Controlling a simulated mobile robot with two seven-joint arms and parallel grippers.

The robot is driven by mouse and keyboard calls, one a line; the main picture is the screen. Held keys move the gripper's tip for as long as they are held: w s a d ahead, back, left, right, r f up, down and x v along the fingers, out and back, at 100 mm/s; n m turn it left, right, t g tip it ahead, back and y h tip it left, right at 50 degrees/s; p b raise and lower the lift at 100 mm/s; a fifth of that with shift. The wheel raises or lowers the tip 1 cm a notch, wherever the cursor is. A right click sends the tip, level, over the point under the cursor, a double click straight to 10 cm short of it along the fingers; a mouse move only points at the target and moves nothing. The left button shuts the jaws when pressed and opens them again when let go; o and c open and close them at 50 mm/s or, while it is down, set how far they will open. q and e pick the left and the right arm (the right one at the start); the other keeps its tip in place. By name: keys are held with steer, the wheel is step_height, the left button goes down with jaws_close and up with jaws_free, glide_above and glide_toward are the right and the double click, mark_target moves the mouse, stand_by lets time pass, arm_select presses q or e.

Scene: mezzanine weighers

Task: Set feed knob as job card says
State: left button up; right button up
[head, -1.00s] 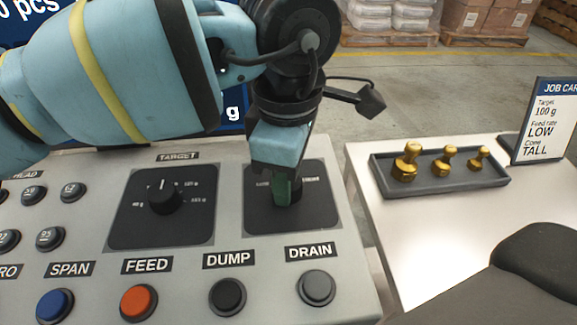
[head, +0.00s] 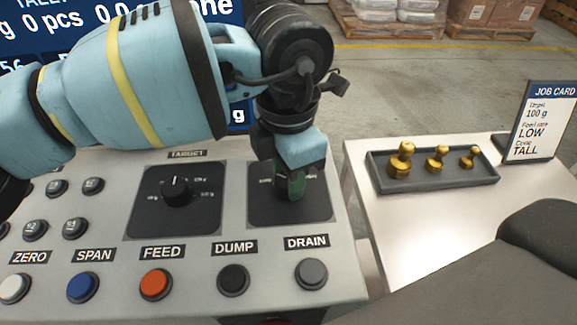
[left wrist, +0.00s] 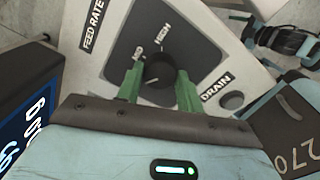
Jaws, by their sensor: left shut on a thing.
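My left gripper (head: 291,186) comes down over the dark feed rate panel (head: 318,205) and its green fingers are shut on the feed rate knob. The job card (head: 540,122) reads target 100 g, feed rate LOW, cone TALL. My right gripper (left wrist: 243,24) shows small at the upper right of the left wrist view, its green fingers apart.
The target knob (head: 177,190) is left of the feed rate panel. In front are FEED (head: 156,284), DUMP (head: 233,280) and DRAIN (head: 311,273) buttons. A tray (head: 440,180) with 3 brass weights stands on the right-hand table, which is otherwise mostly clear.

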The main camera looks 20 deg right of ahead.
arm_select(q)
steer(key=shift+n, duration=0.3)
steer(key=o, duration=1)
steer(key=shift+r, duration=0.1)
step_height(320, 180, up, 8)
steer(key=shift+f, duration=0.15)
steer(key=shift+s+f, duration=0.1)
stand_by(0.3)
